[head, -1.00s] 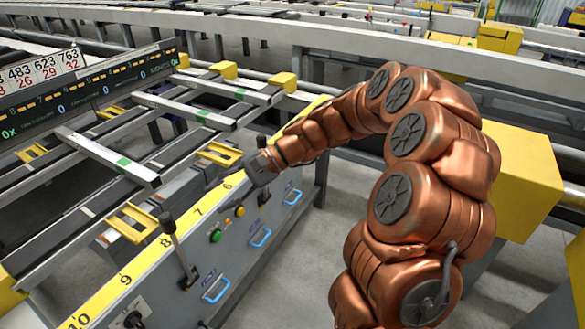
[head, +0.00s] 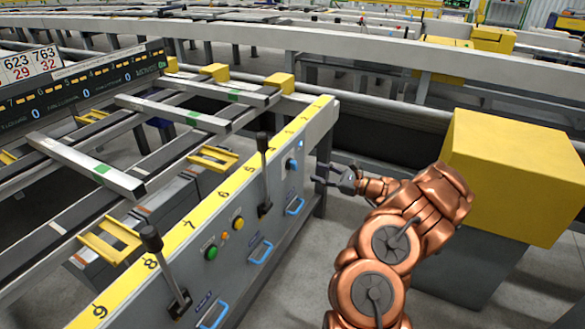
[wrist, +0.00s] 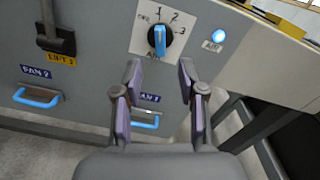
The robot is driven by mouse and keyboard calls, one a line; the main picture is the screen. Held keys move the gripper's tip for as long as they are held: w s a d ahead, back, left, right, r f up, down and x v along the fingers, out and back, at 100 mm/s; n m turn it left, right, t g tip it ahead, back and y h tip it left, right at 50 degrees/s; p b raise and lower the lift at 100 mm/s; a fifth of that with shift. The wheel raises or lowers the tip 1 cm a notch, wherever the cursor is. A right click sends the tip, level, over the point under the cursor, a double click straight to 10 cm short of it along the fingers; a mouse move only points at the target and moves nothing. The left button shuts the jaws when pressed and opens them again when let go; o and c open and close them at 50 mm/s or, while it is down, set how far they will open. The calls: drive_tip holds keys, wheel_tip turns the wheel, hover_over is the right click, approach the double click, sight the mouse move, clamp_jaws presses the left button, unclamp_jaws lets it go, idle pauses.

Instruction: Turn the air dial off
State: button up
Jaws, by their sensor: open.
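The air dial (wrist: 160,42) is a blue knob on a white plate marked with OFF, 1, 2, 3 and AIR. It stands roughly upright, with its upper end closest to the 1; its exact setting is hard to read. The dial (head: 291,164) is tiny in the head view, at the far end of the grey panel. A round blue AIR lamp (wrist: 218,36) glows to its right. My gripper (wrist: 160,72) is open and empty, its fingers apart just below the dial in the wrist view. In the head view my gripper (head: 324,172) is in front of the panel's far end.
Blue drawer-like handles marked FAN 1 (wrist: 145,120) and FAN 2 (wrist: 38,97) sit lower on the panel. The LIFT 1 lever (wrist: 52,36) stands to the left. A yellow box (head: 515,170) is on the right. Clear floor lies before the panel.

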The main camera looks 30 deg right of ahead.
sight(297, 166)
drive_tip(key=x, duration=0.8)
drive_tip(key=shift+f, duration=0.1)
clamp_jaws()
idle(0.4)
